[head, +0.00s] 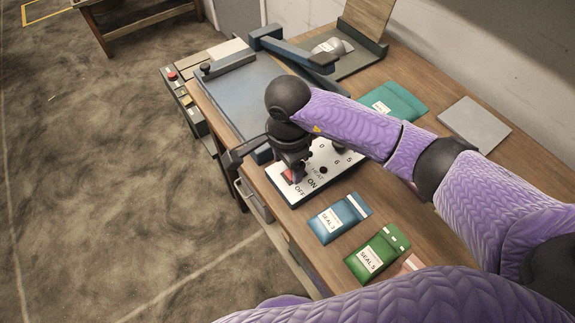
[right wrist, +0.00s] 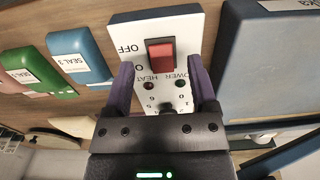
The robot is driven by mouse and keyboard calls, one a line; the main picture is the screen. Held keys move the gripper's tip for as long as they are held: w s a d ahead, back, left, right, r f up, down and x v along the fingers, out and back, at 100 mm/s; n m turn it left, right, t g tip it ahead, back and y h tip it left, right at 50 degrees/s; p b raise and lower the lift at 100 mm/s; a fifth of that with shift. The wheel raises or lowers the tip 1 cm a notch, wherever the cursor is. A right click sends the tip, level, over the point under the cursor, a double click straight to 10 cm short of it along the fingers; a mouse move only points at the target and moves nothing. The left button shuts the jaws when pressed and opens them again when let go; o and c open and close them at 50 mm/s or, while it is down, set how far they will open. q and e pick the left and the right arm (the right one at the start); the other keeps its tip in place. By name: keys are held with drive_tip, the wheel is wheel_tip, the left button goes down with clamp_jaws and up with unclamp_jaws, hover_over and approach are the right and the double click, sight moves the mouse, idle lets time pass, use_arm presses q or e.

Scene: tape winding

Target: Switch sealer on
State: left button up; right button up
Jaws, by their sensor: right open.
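The sealer's white control panel (head: 325,172) lies on the wooden table, with ON, OFF and HEAT labels. In the right wrist view its red rocker switch (right wrist: 160,53) sits in a black frame near the OFF label. A red lamp (right wrist: 150,86) and a green lamp (right wrist: 181,84) are beside it. My right gripper (head: 293,172) is over the panel's OFF end, pointing down, and hides most of the switch in the head view. In the right wrist view the open, empty fingers (right wrist: 163,75) stand apart on either side of the panel's lamp area. Contact cannot be told.
The sealer's blue-grey bed (head: 240,95) and bar (head: 295,52) lie behind the panel. Blue (head: 340,217) and green (head: 378,253) SEAL packets lie in front. A teal packet (head: 393,101) and a grey slab (head: 474,123) are to the right.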

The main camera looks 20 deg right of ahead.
sight(290, 174)
wheel_tip(290, 174, down, 3)
drive_tip(key=shift+r, duration=0.2)
drive_tip(key=shift+f, duration=0.1)
clamp_jaws()
drive_tip(key=y+b, duration=0.2)
drive_tip(key=d+g+y+b, duration=0.1)
drive_tip(key=y+b, duration=0.1)
drive_tip(key=b, duration=0.1)
drive_tip(key=shift+w+g, duration=0.2)
drive_tip(key=shift+g, duration=0.1)
drive_tip(key=shift+y, duration=0.3)
drive_tip(key=shift+r, duration=0.3)
unclamp_jaws()
drive_tip(key=shift+r, duration=0.1)
